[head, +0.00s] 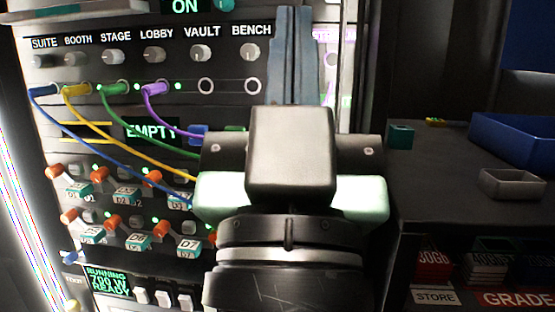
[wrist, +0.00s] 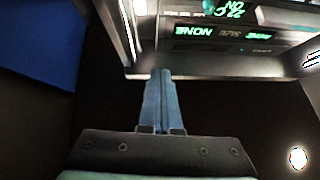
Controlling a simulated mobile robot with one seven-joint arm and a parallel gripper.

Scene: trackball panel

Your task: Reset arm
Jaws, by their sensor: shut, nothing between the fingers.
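My gripper (head: 290,12) stands in front of the panel (head: 227,62) in the head view, with its blue-grey fingers pointing up, right of the BENCH knob. In the wrist view my gripper (wrist: 160,72) has its two fingers pressed together with nothing between them. The fingertips end near a lit lower edge of the equipment. I cannot tell whether they touch it. My gripper and wrist hide the lower right part of the panel in the head view.
Blue, yellow, green and purple cables hang from the panel's jacks; the purple cable (head: 151,105) runs behind my wrist. A dark counter (head: 440,165) at right holds a blue bin (head: 510,135), a small grey tray (head: 512,184) and a teal block (head: 401,136).

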